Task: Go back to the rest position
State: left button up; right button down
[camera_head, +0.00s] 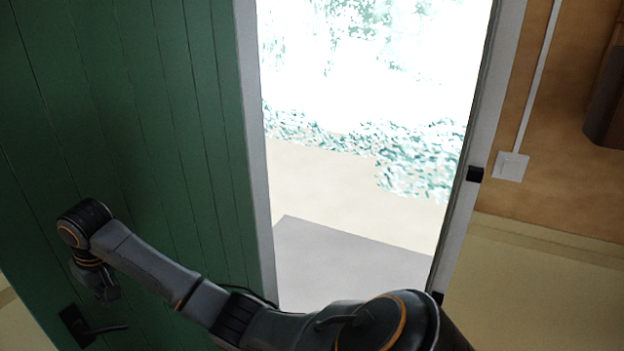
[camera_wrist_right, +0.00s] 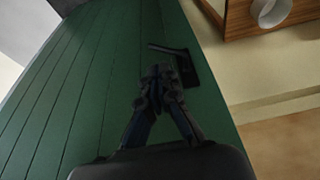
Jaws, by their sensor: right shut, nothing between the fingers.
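A green plank door (camera_head: 120,120) stands open at the left of the head view, with a dark lever handle (camera_head: 88,326) near the bottom. My right arm reaches across from the bottom right. Its gripper (camera_head: 108,294) hangs just above the handle in the head view. In the right wrist view the gripper (camera_wrist_right: 160,76) has its fingertips together and empty in front of the green door (camera_wrist_right: 75,95). The handle (camera_wrist_right: 183,66) shows just beyond the fingertips there. I cannot tell whether they touch. My left gripper is not in view.
The bright open doorway (camera_head: 340,190) shows pale ground and greenery outside. A white frame post (camera_head: 478,130) stands right of it, then a plywood wall (camera_head: 560,110) with a light switch (camera_head: 510,166). In the wrist view, a wooden box-like piece (camera_wrist_right: 238,18) with a white cylinder is upper right.

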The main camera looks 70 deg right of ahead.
dwell(0.3)
jog(key=s+f+g+b, duration=0.1)
jog(key=s+f+b, duration=0.3)
jog(key=f, duration=1.5)
jog(key=s+f+b, duration=0.2)
jog(key=s+f, duration=0.3)
jog(key=f, duration=1.4)
jog(key=s+a+f+b, duration=0.1)
jog(key=s+f+b, duration=0.3)
jog(key=s+f, duration=1.4)
jog(key=s+a+f+n+b, duration=0.1)
jog(key=s+f, duration=0.4)
jog(key=s, duration=0.4)
jog(key=s+a+f+g+b, duration=0.1)
jog(key=s+f, duration=0.4)
jog(key=s, duration=0.5)
jog(key=s+a+f+n+b, duration=0.1)
jog(key=s+f+b, duration=0.1)
jog(key=s+f, duration=0.4)
jog(key=s, duration=0.4)
jog(key=shift+n, duration=0.3)
